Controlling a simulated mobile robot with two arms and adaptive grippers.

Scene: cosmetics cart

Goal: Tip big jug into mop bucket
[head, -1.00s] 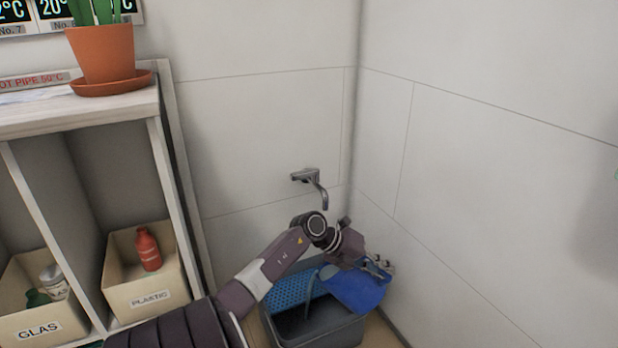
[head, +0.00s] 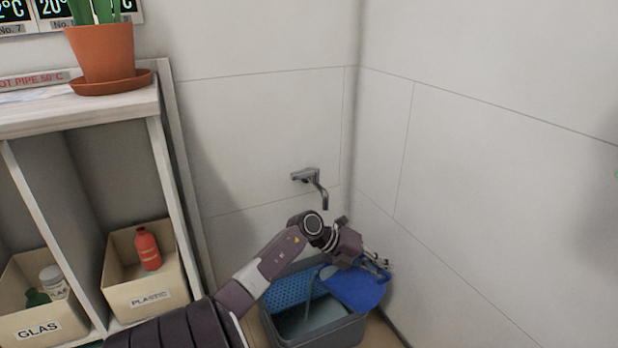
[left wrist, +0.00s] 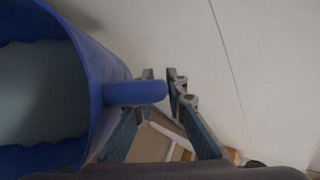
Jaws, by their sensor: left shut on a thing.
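The big blue jug (head: 355,290) is tilted, its body over the right part of the mop bucket. My left gripper (head: 376,261) is shut on its handle; the left wrist view shows the handle (left wrist: 138,92) at the fingers (left wrist: 163,84). That view also looks into the jug (left wrist: 95,75), where pale grey liquid shows. The grey mop bucket (head: 345,335) stands on the floor below, with a blue perforated wringer (head: 285,291) at its back. Pale liquid shows in the bucket. My right gripper is not in view.
A wall tap (head: 312,180) sticks out just above my left wrist. The walls meet in a corner close behind the bucket.

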